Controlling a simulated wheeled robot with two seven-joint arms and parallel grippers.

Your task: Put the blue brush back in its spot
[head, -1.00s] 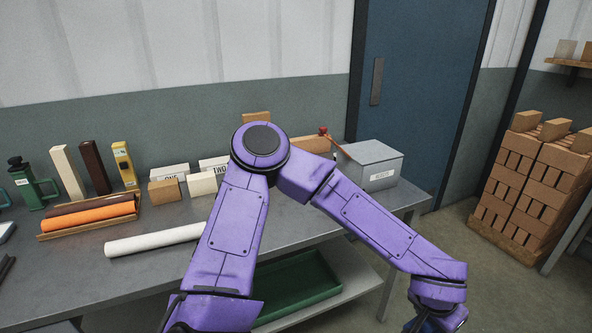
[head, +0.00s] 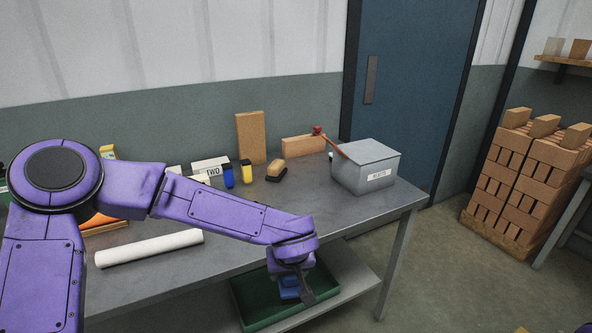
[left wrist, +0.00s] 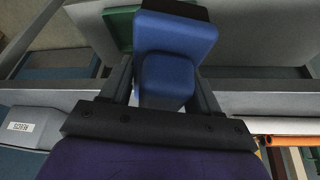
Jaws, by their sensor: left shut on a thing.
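The blue brush (left wrist: 178,40), a blue block with a black part at its far end, is held between the two fingers of my left gripper (left wrist: 163,85) in the left wrist view. In the head view my left gripper (head: 293,282) points down in front of the bench's front edge, above the green tray. Only a little of the blue brush (head: 287,292) shows there, and the rest is hidden by the gripper. On the bench stand a small blue-and-black item (head: 228,176), a yellow-and-black one (head: 247,175) and a tan one with a dark base (head: 276,171). My right gripper is not in view.
The green tray (head: 250,318) lies on the lower shelf (head: 345,272). A grey lidded box (head: 362,172) stands at the bench's right end. A white roll (head: 150,248) lies at the front left. Bare bench top lies between.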

